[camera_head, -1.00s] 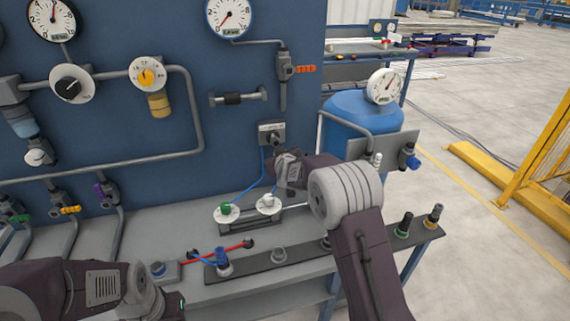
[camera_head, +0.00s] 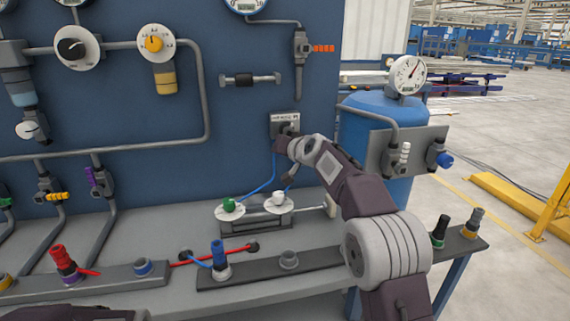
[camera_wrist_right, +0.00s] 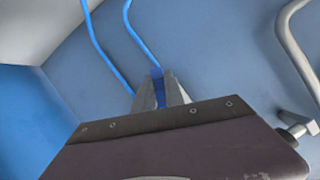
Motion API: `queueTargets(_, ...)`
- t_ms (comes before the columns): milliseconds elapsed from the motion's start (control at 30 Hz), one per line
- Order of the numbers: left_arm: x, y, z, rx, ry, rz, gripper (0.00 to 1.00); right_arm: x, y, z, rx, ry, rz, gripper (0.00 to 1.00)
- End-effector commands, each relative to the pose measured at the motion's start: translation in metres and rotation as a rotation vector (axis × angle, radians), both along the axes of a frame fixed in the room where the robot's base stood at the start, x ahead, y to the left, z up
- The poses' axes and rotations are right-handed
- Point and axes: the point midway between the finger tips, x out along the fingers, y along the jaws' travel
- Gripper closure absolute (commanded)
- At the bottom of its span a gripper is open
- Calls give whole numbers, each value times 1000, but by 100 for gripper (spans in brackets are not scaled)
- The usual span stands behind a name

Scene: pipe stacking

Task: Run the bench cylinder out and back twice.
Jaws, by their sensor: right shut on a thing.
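The bench cylinder (camera_head: 268,222) lies on the bench below the panel. Two white discs sit on it, one with a green knob (camera_head: 229,204) and one with a white knob (camera_head: 278,198). Its rod reaches right to a pale end block (camera_head: 330,205), so it looks extended. A small valve box (camera_head: 284,120) is on the panel above, with blue tubes running down towards the discs. My right gripper (camera_head: 284,144) is at this box and hides part of its lever. In the right wrist view its fingers (camera_wrist_right: 159,88) are close together around something narrow. My left gripper is out of view.
A black rail (camera_head: 240,278) with several fittings runs along the bench front; a red rod (camera_head: 220,256) lies behind it. A blue tank (camera_head: 385,115) with a gauge (camera_head: 404,75) stands right of the panel. Grey pipes (camera_head: 110,152) cross the panel's left.

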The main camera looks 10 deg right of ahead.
Motion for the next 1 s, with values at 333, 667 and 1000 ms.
queueTargets(333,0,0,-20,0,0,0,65,0,8,3,198,8,0,100)
queueTargets(667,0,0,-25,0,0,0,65,0,11,8,268,9,-1,100)
queueTargets(1000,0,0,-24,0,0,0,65,0,12,9,275,9,-2,100)
